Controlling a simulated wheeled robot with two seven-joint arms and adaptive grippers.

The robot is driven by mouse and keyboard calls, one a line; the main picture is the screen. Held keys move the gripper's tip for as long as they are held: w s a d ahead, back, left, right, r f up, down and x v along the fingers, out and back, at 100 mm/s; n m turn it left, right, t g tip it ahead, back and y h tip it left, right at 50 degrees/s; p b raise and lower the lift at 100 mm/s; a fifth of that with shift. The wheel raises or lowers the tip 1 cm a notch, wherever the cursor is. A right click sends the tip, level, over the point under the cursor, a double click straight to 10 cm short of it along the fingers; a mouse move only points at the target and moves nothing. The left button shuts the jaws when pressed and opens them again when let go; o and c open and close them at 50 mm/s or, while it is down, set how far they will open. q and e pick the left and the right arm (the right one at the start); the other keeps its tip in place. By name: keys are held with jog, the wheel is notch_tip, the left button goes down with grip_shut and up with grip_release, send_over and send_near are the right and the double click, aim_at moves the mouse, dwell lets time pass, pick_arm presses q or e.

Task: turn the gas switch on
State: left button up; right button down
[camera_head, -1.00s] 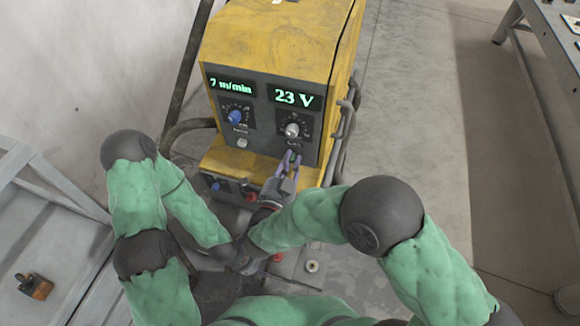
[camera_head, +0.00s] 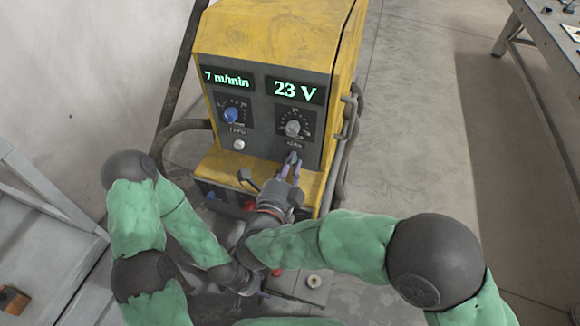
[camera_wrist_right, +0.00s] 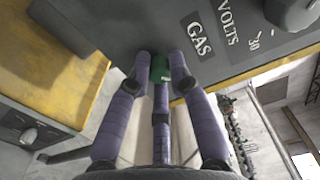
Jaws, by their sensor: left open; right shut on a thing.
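The gas switch, a small green piece (camera_wrist_right: 160,68) below the "GAS" label, shows in the right wrist view on the grey front panel of the yellow machine (camera_head: 270,40). My right gripper (camera_head: 291,160) is at the lower right of that panel, below the voltage knob. Its purple fingers (camera_wrist_right: 160,62) are shut around the green switch, one on each side and one below. In the head view the fingers hide the switch. My left gripper (camera_head: 290,297) is low in the head view, open and away from the panel. Its fingers are hard to make out.
The panel has a blue knob (camera_head: 231,115), a grey voltage knob (camera_head: 293,128) and displays reading 7 m/min and 23 V. A yellow ledge (camera_head: 225,163) juts out below. Cables run along the sides. Clear floor (camera_head: 420,130) lies to the right.

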jog(key=shift+d+r, duration=0.1)
jog(key=shift+d, duration=0.05)
jog(key=c, duration=1.1)
grip_release()
jog(key=shift+d, duration=0.1)
jog(key=shift+c, duration=0.2)
jog(key=shift+s, duration=0.15)
jog(key=v, duration=1.1)
jog(key=shift+s+a, duration=0.25)
jog(key=shift+s, duration=0.05)
